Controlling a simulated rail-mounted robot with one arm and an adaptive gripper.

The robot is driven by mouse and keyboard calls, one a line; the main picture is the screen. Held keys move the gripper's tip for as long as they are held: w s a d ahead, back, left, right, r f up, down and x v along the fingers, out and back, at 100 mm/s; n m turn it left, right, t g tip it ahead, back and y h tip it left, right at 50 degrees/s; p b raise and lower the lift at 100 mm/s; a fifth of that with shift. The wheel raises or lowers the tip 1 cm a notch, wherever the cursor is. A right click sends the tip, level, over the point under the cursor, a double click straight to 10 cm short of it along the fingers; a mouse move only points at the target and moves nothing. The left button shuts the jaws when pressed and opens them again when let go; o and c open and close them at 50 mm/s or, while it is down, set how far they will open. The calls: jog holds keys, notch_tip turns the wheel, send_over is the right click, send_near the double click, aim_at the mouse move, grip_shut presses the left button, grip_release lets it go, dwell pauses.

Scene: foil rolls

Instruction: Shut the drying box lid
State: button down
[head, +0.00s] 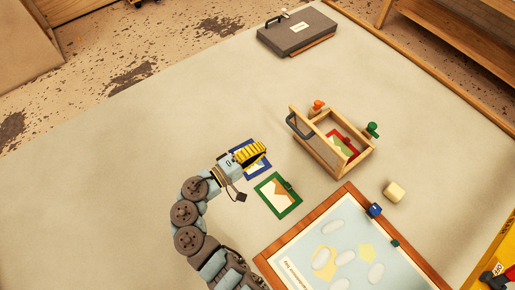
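The drying box, a small wooden box (358,161), stands right of centre in the head view. Its lid (318,146), a wood-edged panel with a dark handle (298,126), is open and stands up along the box's left side. A red-framed card (345,142) lies inside the box. My gripper (262,151), with yellow ribbed fingers, is left of the box and apart from it, over a blue-framed card (262,171). Nothing shows in its fingers, and their gap is too small to judge.
A green-framed card (278,194) lies below my gripper. An orange knob (319,105) and a green one (372,129) are beside the box. A pale block (394,191) and a wood-framed board (345,250) lie nearer. A dark case (297,33) is at the back; the table's left is clear.

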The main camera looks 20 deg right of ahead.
send_near(302, 120)
jog(key=x, duration=0.4)
jog(key=shift+s+d+p, duration=0.1)
jog(key=shift+d+p, duration=0.05)
jog(key=shift+p, duration=0.25)
jog(key=shift+r, duration=0.15)
